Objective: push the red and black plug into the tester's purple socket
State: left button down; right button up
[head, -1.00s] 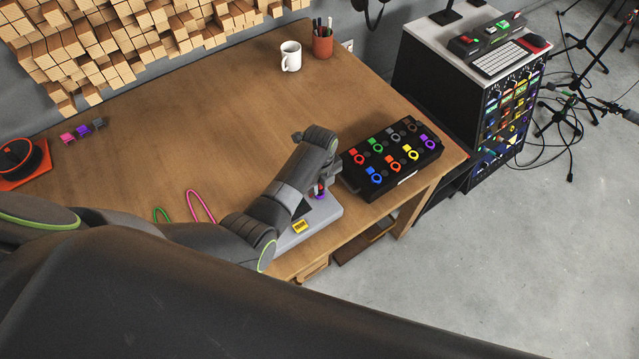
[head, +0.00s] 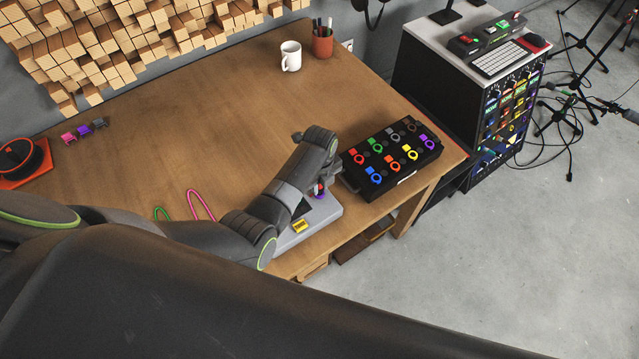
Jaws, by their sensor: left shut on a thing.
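The tester (head: 284,242) is a light grey box with a dark screen and a yellow patch, near the front edge of the wooden table. My left gripper (head: 321,188) is over its far right end, pointing down, and is shut on the red and black plug (head: 318,187). Only a small red part of the plug shows between the fingers. A bit of purple, the socket (head: 320,195), shows right under it. The gripper hides most of both, so I cannot tell how deep the plug sits. My right gripper is not in view.
A black box (head: 400,178) with several coloured ring-handled plugs stands close right of the gripper. Pink and green loops (head: 201,205) stand left of the tester. A white mug (head: 291,56) and a pen cup (head: 323,44) are at the back. The table's middle is clear.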

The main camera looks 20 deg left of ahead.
pick_arm(q)
jog(key=shift+p, duration=0.35)
jog(key=shift+f+b, duration=0.5)
jog(key=shift+f, duration=0.15)
dwell(0.6)
jog(key=c, duration=1.2)
grip_release()
jog(key=shift+c, duration=0.2)
notch_tip(320, 180, up, 17)
jog(key=shift+r+b, duration=0.2)
jog(key=shift+b, duration=0.15)
jog(key=shift+f, duration=0.1)
